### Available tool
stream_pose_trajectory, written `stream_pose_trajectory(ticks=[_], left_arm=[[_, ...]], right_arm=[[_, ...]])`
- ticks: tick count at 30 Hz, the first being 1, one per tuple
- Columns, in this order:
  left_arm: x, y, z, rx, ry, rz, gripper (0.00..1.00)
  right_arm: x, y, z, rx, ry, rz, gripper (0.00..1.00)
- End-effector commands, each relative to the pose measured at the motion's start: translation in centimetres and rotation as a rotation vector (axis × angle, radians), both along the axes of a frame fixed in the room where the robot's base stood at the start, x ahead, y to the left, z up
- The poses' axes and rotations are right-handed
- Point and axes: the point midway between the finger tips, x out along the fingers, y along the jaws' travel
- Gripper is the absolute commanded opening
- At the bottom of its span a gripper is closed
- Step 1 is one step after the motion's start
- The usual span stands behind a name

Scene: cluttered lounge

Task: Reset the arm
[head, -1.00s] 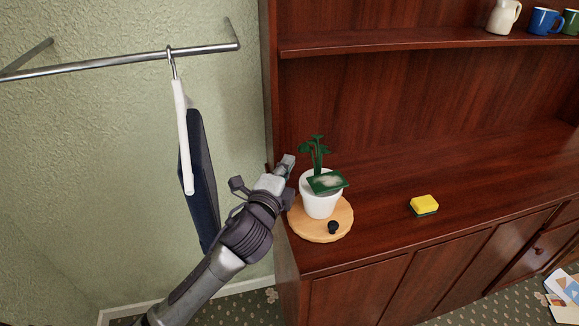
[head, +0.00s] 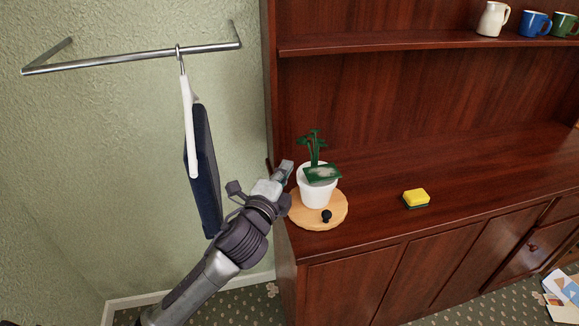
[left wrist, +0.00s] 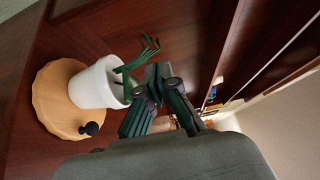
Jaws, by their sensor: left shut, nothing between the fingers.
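My left arm reaches in from the lower left of the head view. Its left gripper (head: 284,171) is beside the left edge of the wooden cabinet (head: 420,240), just left of a potted plant. The left gripper (left wrist: 160,80) also shows in the left wrist view, its fingers together with nothing held. The white pot (head: 315,193) stands upright on a round wooden board (head: 305,220), and it also shows in the left wrist view (left wrist: 94,85). Whether the gripper touches the plant I cannot tell. My right gripper is in neither view.
A dark garment (head: 206,170) on a white hanger (head: 190,115) hangs from a metal rail (head: 120,60) at left, close to my arm. A yellow sponge (head: 416,197) lies on the cabinet top. A pitcher (head: 491,19) and mugs (head: 536,23) stand on the shelf.

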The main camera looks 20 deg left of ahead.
Motion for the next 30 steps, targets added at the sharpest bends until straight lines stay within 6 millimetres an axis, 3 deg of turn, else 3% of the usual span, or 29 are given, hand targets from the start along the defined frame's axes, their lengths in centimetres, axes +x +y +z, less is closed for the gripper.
stream_pose_trajectory(ticks=[5, 12, 18, 23, 26, 29, 30], left_arm=[[-2.7, 0.5, -0.3, 0.002, 0.002, 0.000, 0.00], [-6.4, 1.1, -0.3, 0.002, 0.002, 0.000, 0.00], [-7.8, 1.3, -0.1, 0.002, 0.001, 0.001, 0.00], [-7.7, 1.4, -0.7, -0.005, 0.013, 0.003, 0.00], [-6.8, 1.8, -3.6, -0.039, 0.069, 0.013, 0.00], [-5.8, 2.7, -9.4, -0.106, 0.176, 0.036, 0.00], [-5.5, 3.1, -12.4, -0.143, 0.228, 0.051, 0.00]], right_arm=[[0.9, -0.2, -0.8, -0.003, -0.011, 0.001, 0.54], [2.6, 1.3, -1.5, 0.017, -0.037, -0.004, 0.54], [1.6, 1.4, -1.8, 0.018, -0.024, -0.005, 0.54], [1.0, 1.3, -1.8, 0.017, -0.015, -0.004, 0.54], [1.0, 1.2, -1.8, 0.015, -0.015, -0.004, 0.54], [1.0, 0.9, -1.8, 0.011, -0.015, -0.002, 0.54], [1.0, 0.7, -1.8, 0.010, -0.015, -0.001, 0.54]])
